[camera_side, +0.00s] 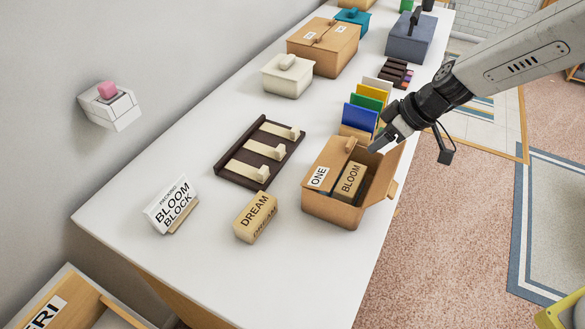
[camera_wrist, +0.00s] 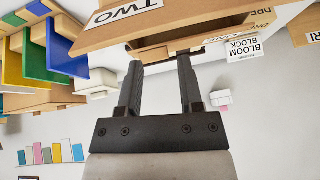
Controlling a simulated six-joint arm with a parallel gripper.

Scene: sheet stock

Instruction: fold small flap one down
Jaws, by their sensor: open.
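An open cardboard box (camera_side: 335,210) stands near the right edge of the table. A flap labelled ONE (camera_side: 318,177) is at its left side and seems to lie over that part of the opening; its exact tilt is hard to tell. A block labelled BLOOM (camera_side: 350,179) is inside. Another flap sticks out at the box's right side (camera_side: 388,187). My gripper (camera_side: 379,146) is open and empty, over the box's far right corner. In the wrist view, a flap labelled TWO (camera_wrist: 130,14) is beyond the open fingers (camera_wrist: 160,80).
A DREAM block (camera_side: 255,216), a BLOOM BLOCK sign (camera_side: 171,205) and a dark tray with light pieces (camera_side: 236,170) are left of the box. Upright coloured sheets (camera_side: 362,112) stand close behind it. Clear white table (camera_side: 290,275) lies in front.

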